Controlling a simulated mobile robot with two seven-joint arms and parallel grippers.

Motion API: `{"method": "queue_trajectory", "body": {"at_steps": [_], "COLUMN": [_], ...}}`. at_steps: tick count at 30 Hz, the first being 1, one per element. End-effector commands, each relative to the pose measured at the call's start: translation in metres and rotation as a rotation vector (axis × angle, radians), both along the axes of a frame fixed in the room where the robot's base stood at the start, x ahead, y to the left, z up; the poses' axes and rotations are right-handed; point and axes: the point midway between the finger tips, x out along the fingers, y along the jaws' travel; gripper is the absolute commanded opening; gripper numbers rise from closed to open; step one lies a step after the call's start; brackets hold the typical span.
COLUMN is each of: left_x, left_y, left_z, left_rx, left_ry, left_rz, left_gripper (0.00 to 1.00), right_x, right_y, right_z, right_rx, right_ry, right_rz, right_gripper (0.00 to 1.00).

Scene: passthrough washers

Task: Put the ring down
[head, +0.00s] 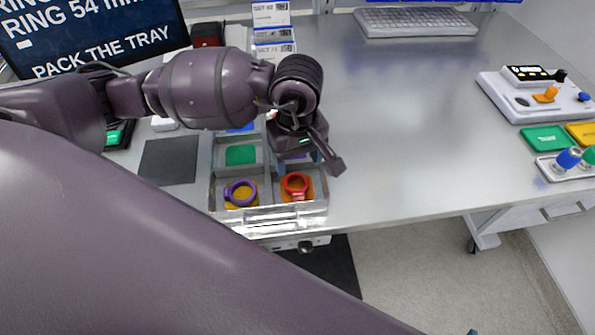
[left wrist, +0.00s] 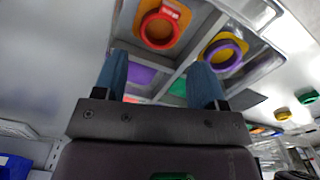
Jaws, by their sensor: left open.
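A compartment tray (head: 268,214) sits at the table's front edge. A red ring (head: 286,188) lies on an orange pad in its front right compartment; it also shows in the left wrist view (left wrist: 143,28). A purple ring (head: 229,194) lies on a yellow pad in the front left compartment. My left gripper (head: 322,160) is over the tray's right side, behind the red ring. In the left wrist view its two fingers (left wrist: 158,82) are apart with no ring visible between them. A purple pad (left wrist: 139,75) shows beyond the fingers. My right gripper is not in view.
A green pad (head: 240,155) lies in the middle left compartment. A dark square mat (head: 168,161) is left of the tray. A screen (head: 90,35) and label cards (head: 272,30) stand behind. A control box (head: 540,95) is far right. The table's middle right is clear.

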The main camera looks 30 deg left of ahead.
Motion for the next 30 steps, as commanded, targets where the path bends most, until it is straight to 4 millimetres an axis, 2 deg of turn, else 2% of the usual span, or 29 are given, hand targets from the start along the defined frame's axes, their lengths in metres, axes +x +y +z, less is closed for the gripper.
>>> {"method": "queue_trajectory", "body": {"at_steps": [3, 9, 30], "left_x": [0.001, 0.001, 0.000], "left_y": [0.000, 0.000, 0.000], "left_z": [0.019, 0.037, 0.041], "left_rx": [0.000, 0.000, 0.001], "left_ry": [-0.003, -0.001, 0.001], "left_rz": [-0.002, 0.000, 0.000], "left_gripper": [0.65, 0.65, 0.65], "right_x": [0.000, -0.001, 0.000], "right_y": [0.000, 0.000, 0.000], "right_z": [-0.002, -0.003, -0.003], "right_rx": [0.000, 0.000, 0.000], "right_ry": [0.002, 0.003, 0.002], "right_rz": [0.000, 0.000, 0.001], "right_gripper": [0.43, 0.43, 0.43]}}
